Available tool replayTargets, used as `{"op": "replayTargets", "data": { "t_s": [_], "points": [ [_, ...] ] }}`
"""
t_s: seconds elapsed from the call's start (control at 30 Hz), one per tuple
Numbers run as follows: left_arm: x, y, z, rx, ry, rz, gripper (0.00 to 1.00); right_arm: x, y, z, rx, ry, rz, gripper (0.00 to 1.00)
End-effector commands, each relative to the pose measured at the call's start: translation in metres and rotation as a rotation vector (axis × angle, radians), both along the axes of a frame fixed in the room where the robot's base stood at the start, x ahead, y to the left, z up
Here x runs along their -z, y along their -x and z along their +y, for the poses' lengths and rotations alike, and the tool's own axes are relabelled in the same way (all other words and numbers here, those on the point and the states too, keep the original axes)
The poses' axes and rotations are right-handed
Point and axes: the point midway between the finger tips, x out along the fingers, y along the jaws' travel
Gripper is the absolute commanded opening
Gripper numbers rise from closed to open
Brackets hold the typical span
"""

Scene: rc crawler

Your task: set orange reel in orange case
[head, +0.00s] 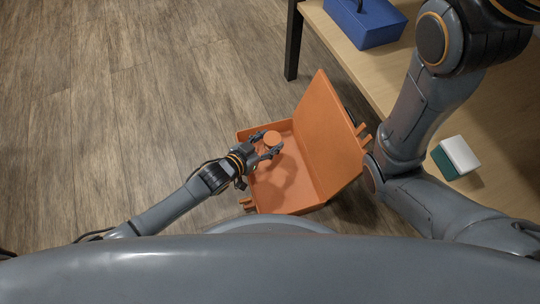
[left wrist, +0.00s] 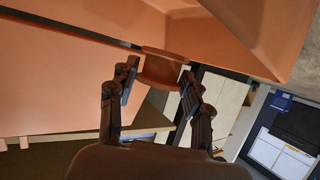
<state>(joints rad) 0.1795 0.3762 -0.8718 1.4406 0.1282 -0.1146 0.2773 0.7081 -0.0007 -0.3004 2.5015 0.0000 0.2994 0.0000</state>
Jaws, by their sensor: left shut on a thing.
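The orange case (head: 268,196) lies open on the floor in front of me, its lid (head: 325,130) tilted up on the right side. The orange reel (head: 272,138) is between the fingers of my left gripper (head: 270,148), which is shut on it. The gripper and reel are over the open tray of the case, near its far side. In the left wrist view, the reel (left wrist: 162,68) sits between the two fingertips (left wrist: 160,82), with orange case walls around it. I cannot tell whether the reel touches the case floor. My right gripper is not in view.
A wooden table (head: 385,72) with a dark leg stands at the right. My right arm reaches across in front of the table. The wood floor on the left is clear.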

Motion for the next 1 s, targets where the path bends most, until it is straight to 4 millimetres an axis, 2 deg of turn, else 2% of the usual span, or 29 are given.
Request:
{"op": "replayTargets", "data": {
  "t_s": [0.03,0.17,0.4,0.67,1.0],
  "points": [
    [0.006,-0.001,-0.001,0.0,0.002,-0.002,0.18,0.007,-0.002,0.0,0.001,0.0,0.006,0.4],
    [0.014,0.0,-0.001,0.0,0.001,-0.001,0.18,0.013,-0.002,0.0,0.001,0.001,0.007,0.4],
    [0.045,-0.001,-0.001,0.0,0.002,-0.001,0.18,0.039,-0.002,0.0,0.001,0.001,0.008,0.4],
    [0.042,0.0,-0.001,0.0,0.002,-0.001,0.18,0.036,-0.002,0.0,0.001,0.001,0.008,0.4],
    [0.055,0.0,0.0,-0.001,-0.002,0.003,0.18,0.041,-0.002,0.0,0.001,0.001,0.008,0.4]
  ]
}}
